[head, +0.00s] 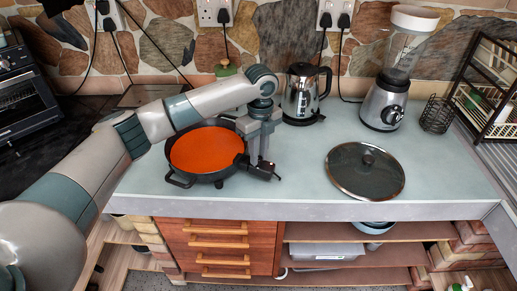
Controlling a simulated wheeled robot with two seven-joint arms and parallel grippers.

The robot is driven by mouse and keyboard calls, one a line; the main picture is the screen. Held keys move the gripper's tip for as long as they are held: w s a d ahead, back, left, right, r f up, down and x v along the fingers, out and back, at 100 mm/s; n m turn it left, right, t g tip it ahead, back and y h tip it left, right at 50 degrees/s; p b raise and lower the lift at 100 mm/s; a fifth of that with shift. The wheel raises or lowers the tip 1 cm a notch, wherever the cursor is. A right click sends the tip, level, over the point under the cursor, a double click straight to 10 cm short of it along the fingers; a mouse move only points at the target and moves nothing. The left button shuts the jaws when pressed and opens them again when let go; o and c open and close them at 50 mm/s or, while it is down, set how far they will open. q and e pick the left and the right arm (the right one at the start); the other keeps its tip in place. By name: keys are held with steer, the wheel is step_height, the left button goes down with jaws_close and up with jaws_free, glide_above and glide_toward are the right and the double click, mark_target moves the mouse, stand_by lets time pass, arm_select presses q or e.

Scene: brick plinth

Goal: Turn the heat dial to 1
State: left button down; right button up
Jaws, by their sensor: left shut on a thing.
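A round black electric pan (186,178) filled with something orange stands on the counter, left of its middle. A black control block with a small red mark (266,173) sticks out from the pan's right side. My left gripper (259,163) points down at this block, with its fingers closed on the heat dial there. The fingers cover the dial, so its pointer and numbers cannot be read. My right gripper is out of view.
A glass lid (364,172) with a dark knob lies on the counter to the right. A steel kettle (304,94), a blender (390,90) and a wire basket (437,114) stand behind it. A dish rack (490,90) is at far right. The counter between pan and lid is clear.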

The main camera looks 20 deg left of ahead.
arm_select(q)
steer(key=shift+m+p, duration=0.3)
steer(key=shift+m, duration=0.5)
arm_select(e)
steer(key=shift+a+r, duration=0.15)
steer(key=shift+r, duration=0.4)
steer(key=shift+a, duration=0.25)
arm_select(q)
steer(key=c, duration=1.6)
jaws_free()
steer(key=shift+o, duration=0.2)
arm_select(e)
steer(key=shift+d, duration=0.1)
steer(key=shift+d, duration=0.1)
